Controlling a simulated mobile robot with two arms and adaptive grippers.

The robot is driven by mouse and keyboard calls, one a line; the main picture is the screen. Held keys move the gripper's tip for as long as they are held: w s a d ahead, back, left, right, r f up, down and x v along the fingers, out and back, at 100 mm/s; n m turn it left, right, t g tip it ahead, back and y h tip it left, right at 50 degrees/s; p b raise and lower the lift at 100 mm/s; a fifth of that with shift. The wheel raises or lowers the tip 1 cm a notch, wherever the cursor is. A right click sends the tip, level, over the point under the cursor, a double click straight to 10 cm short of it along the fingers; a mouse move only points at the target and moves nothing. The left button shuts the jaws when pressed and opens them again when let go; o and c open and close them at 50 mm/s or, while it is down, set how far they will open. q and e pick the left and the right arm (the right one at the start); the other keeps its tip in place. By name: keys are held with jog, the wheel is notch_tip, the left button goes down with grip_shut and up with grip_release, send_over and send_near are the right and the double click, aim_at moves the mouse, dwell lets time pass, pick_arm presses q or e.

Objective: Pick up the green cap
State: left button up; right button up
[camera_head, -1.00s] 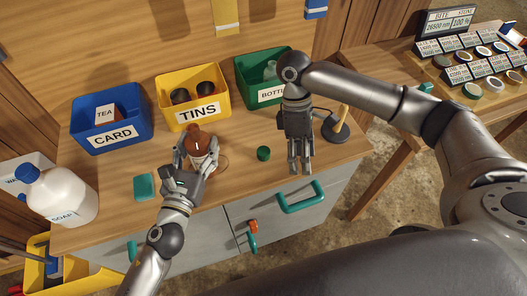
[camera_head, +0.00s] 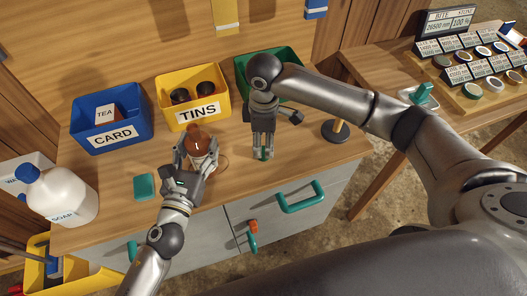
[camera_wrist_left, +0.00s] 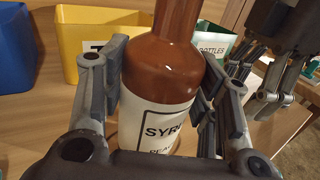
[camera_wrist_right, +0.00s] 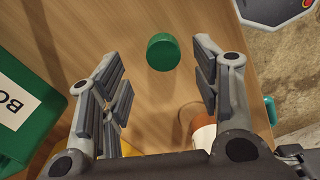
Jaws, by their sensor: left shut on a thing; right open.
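The green cap (camera_wrist_right: 163,52) lies on the wooden table; in the head view (camera_head: 263,153) it is mostly hidden behind my right gripper's fingers. My right gripper (camera_head: 263,156) is above it, pointing down and open. In the right wrist view the cap shows ahead of and between the two open fingers (camera_wrist_right: 160,88), with nothing held. My left gripper (camera_head: 196,163) is shut on a brown syrup bottle (camera_head: 203,143) with a white label. The bottle also shows between the left fingers in the left wrist view (camera_wrist_left: 160,70).
Blue CARD bin (camera_head: 84,123), yellow TINS bin (camera_head: 218,90) and green BOTTLES bin (camera_head: 241,80) stand along the back. A teal sponge (camera_head: 144,186) and white soap jug (camera_head: 62,195) are at left.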

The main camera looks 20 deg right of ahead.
aim_at(264, 151)
notch_tip(264, 151, down, 4)
jog(key=shift+s+a+f, duration=0.1)
jog(key=shift+f, duration=0.05)
jog(key=shift+c, duration=0.5)
jog(key=c, duration=0.7)
